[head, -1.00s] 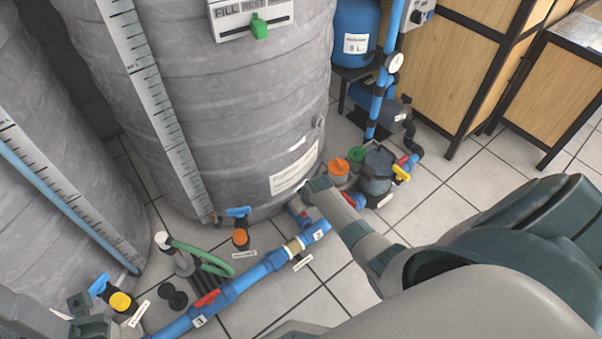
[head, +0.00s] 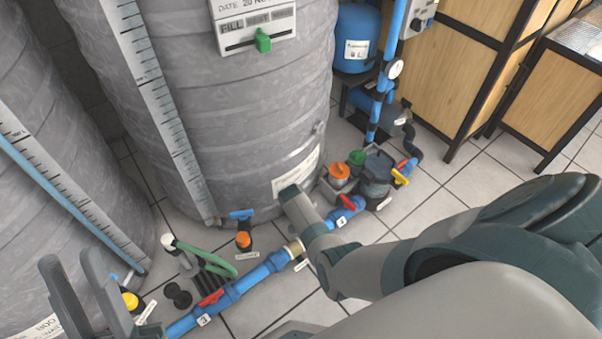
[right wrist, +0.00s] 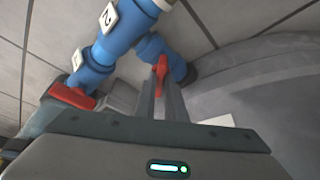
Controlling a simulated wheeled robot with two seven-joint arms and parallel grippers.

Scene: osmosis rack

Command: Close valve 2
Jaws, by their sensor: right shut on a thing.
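The right wrist view shows a blue pipe with a tag reading 2 (right wrist: 108,17). A branch beside it carries a red valve handle (right wrist: 161,66). My right gripper (right wrist: 160,82) is shut on this red handle, with its fingers on either side.
Another red handle (head: 210,297) is on the blue pipe (head: 252,280), and one (head: 347,202) is farther right. A blue-handled valve (head: 241,214) and green hose (head: 222,268) stand near the grey tank (head: 240,110). Tiled floor is free at right.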

